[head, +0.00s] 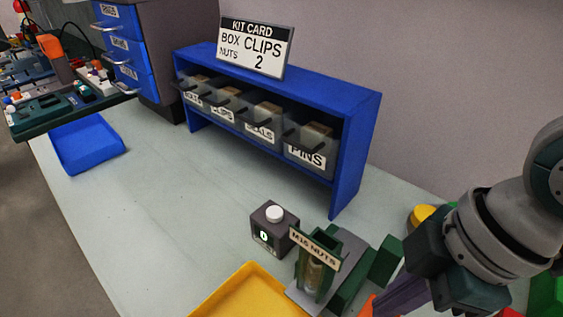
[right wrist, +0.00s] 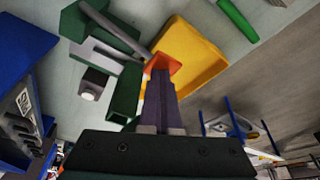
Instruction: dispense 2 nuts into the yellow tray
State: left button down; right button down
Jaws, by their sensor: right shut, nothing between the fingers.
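The yellow tray (head: 243,292) lies at the bottom of the head view, cut off by the edge; the right wrist view shows it (right wrist: 192,58) too. A green dispenser (head: 316,272) labelled "M16 NUTS" stands beside it, with a clear tube. An orange part (right wrist: 162,68) shows by the dispenser and tray. A dark counter box (head: 270,228) with a white button displays 0. My right gripper (head: 388,298) is shut and empty; its purple fingertips (right wrist: 160,78) are at the orange part, contact unclear. My left gripper is not in view. No loose nuts can be made out.
A kit card (head: 254,48) reads "BOX CLIPS, NUTS 2". It stands on a blue rack (head: 345,150) of labelled bins. A blue tray (head: 88,145) lies at the left, with blue drawers (head: 122,45) behind. The table's left-middle is clear.

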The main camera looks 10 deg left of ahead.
jog(key=shift+f, duration=0.35)
jog(key=shift+f+b, duration=1.45)
jog(key=shift+f, duration=0.15)
notch_tip(320, 180, up, 11)
jog(key=p, duration=1.1)
jog(key=shift+f, duration=0.3)
